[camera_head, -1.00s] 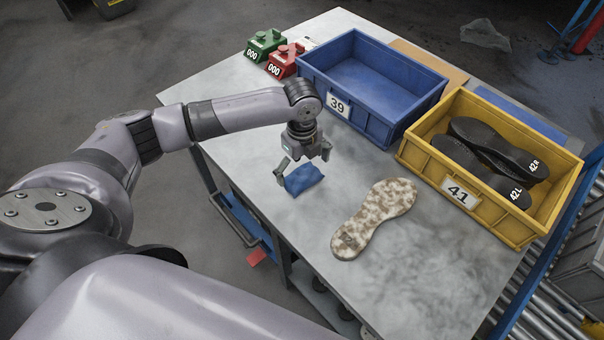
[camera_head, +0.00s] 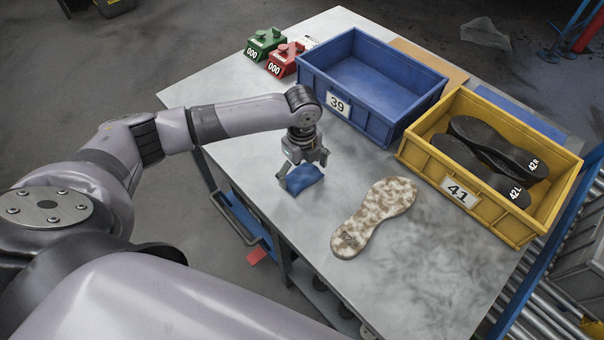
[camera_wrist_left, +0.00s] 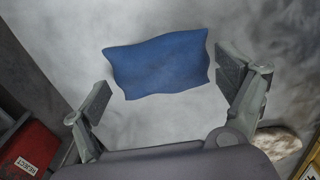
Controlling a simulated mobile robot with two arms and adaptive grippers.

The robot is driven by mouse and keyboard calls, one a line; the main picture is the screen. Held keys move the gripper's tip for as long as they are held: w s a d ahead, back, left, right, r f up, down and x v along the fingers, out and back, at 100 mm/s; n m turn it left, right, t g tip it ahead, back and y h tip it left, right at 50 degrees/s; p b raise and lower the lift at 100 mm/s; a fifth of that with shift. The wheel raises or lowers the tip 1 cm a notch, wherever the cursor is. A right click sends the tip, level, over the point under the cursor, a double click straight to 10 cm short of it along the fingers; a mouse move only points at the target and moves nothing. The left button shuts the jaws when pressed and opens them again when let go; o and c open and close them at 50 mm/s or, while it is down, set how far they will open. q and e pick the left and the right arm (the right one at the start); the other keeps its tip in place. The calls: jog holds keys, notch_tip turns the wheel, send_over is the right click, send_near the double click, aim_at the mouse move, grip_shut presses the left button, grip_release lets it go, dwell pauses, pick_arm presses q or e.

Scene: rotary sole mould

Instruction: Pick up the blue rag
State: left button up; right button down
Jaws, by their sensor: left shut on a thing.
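The blue rag (camera_head: 304,178) lies near the left edge of the grey table, slightly bunched in the head view. It also shows in the left wrist view (camera_wrist_left: 160,64), between the two fingers. My left gripper (camera_head: 303,172) is over the rag, pointing down, with one finger on each side, and is shut on it. In the left wrist view the fingers of my left gripper (camera_wrist_left: 168,90) flank the rag's ends. The rag appears to be at the tabletop; any lift cannot be told. My right gripper is not in view.
A mottled sole (camera_head: 374,217) lies right of the rag. A blue crate marked 39 (camera_head: 398,108) and a yellow crate marked 41 (camera_head: 420,168) with dark soles stand behind. Green (camera_head: 264,43) and red (camera_head: 284,62) counters sit at the back left. The table's front is clear.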

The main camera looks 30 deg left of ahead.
aim_at(302, 173)
pick_arm(q)
notch_tip(302, 173, up, 20)
jog(key=b, duration=0.1)
dwell(0.6)
jog(key=o, duration=0.5)
jog(key=c, duration=0.5)
